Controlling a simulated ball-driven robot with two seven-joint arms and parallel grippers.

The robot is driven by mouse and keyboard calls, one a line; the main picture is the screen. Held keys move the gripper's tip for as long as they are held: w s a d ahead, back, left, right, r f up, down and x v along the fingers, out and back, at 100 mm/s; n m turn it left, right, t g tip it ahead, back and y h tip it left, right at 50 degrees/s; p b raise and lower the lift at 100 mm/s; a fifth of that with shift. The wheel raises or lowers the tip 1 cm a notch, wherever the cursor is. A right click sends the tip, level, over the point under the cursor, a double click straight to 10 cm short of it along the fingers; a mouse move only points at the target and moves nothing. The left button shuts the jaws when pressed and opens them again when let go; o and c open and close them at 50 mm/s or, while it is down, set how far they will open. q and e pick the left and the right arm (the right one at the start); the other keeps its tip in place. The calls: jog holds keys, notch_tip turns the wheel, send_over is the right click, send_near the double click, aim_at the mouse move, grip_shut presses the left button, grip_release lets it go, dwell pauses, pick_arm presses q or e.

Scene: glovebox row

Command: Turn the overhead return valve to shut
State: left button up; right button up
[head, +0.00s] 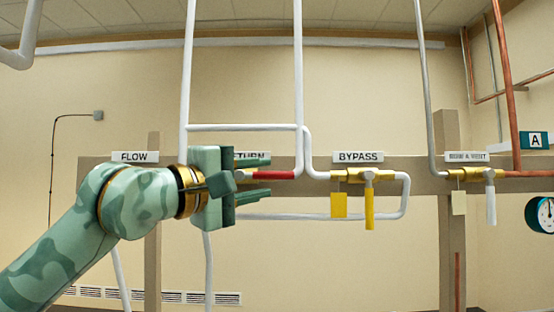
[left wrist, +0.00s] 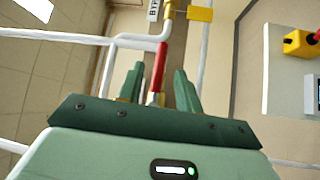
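The return valve's red lever (head: 282,175) lies level, in line with its white pipe, below the RETURN label (head: 252,156), whose left part my gripper hides. In the left wrist view the red lever (left wrist: 159,66) shows between my fingers, with a gap on both sides. My left gripper (head: 268,177) is open, one finger above and one below the lever's line in the head view. It does not grip the lever. The valve body is mostly hidden behind my gripper. My right gripper is in neither view.
To the right hang the yellow bypass lever (head: 369,207) with a yellow tag (head: 339,205), and a white lever (head: 491,204) on the drain pipe. White pipes (head: 298,80) run up around the return valve. A gauge (head: 543,215) is at far right.

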aim_at(271, 175)
pick_arm(q)
jog(key=p+x, duration=0.1)
jog(key=x, duration=0.3)
jog(key=shift+w+r+p, duration=0.1)
jog(key=shift+r+p, duration=0.05)
jog(key=shift+p, duration=0.15)
jog(key=shift+w+d, duration=0.2)
jog(key=shift+d, duration=0.1)
grip_shut()
